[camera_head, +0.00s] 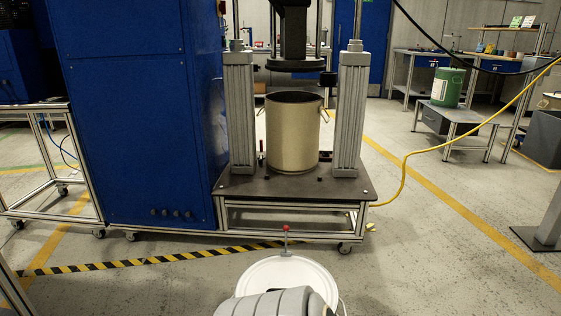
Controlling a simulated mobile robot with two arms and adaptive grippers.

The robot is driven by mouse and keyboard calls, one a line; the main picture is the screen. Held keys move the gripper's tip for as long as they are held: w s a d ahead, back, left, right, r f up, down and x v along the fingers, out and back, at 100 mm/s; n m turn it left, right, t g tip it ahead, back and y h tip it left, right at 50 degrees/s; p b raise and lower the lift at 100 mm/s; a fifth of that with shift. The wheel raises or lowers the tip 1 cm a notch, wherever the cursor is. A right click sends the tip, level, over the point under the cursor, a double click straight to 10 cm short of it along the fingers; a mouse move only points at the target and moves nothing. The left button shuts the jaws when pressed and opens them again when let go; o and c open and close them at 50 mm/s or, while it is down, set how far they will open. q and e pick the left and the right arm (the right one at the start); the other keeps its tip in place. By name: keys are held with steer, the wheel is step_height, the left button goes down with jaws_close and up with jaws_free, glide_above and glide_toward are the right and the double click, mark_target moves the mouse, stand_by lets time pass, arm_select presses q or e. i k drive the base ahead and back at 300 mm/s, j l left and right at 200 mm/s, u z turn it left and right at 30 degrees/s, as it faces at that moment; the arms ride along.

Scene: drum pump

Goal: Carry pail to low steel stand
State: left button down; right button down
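A white round top (287,277), which looks like a pail's lid, shows at the bottom middle. A thin white curve at its right edge may be a handle. Its lower part is cut off by the frame. A small grey piece with a red knob (286,229) stands at its far edge. A grey banded part, probably my arm, covers its near side. Neither gripper's fingers can be made out. A low steel stand (467,115) is at the right back, with a green container (448,87) with a white label on it.
A drum pump frame (239,110) on a wheeled base holds a beige drum (293,135). A tall blue cabinet (135,110) stands left of it. A grey post foot (540,238) is at far right.

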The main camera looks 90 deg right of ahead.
mark_target(293, 117)
steer(key=i+l+z, duration=0.25)
steer(key=z, duration=0.2)
steer(key=i+l+z, duration=0.1)
steer(key=i+z, duration=0.8)
steer(key=i+j+z, duration=0.15)
steer(key=i+z, duration=0.3)
steer(key=i+j+z, duration=0.25)
steer(key=z, duration=0.2)
steer(key=i+z, duration=0.45)
steer(key=i+j+z, duration=0.25)
steer(key=i+z, duration=0.2)
steer(key=i+l, duration=0.15)
steer(key=i, duration=0.4)
